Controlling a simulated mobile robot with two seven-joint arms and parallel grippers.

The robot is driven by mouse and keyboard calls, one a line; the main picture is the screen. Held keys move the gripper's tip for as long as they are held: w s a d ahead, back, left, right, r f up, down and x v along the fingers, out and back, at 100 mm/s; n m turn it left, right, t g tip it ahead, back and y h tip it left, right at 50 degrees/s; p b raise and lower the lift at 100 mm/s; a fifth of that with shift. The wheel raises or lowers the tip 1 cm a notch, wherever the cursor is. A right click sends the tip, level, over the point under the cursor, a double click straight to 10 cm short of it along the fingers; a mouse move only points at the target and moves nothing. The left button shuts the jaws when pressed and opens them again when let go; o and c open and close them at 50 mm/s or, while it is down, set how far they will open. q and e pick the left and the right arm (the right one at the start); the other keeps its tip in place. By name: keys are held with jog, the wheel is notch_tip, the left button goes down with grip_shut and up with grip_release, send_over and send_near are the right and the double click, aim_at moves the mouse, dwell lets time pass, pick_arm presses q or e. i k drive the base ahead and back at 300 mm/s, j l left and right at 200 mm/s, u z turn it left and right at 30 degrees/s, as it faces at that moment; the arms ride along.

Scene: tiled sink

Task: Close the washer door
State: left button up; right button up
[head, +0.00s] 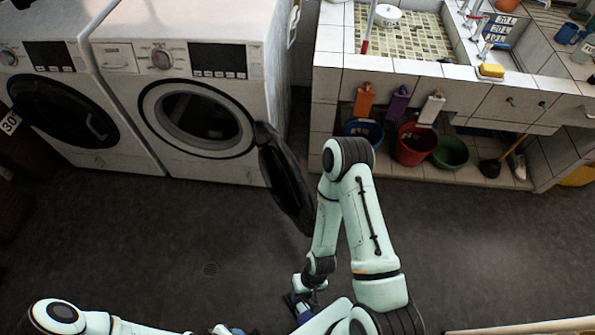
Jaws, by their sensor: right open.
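A white washer (128,94) stands at the left, its round drum opening (197,118) uncovered. Its black door (285,180) is swung wide open on the right side of the opening, sticking out into the room. My right arm comes up from the bottom and bends back down. My right gripper (300,304) is open near the bottom centre, low and partly hidden by my own arm, below the door and apart from it. My left arm shows at the bottom left; its gripper is not visible.
A second washer (68,132) with its dark door shut stands at the far left. A tiled sink counter (400,70) is at the right, with a red bucket (412,146) and a green basin (450,153) under it. The dark floor before the washer is clear.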

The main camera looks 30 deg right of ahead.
aim_at(284, 172)
jog(key=l+u, duration=0.15)
jog(key=l, duration=0.2)
jog(key=k+l+u, duration=0.1)
jog(key=l, duration=0.25)
jog(key=k+l+u, duration=0.15)
jog(key=l, duration=0.2)
jog(key=l+u, duration=0.25)
jog(key=l, duration=1.8)
jog(key=k+l, duration=0.15)
jog(key=l, duration=0.2)
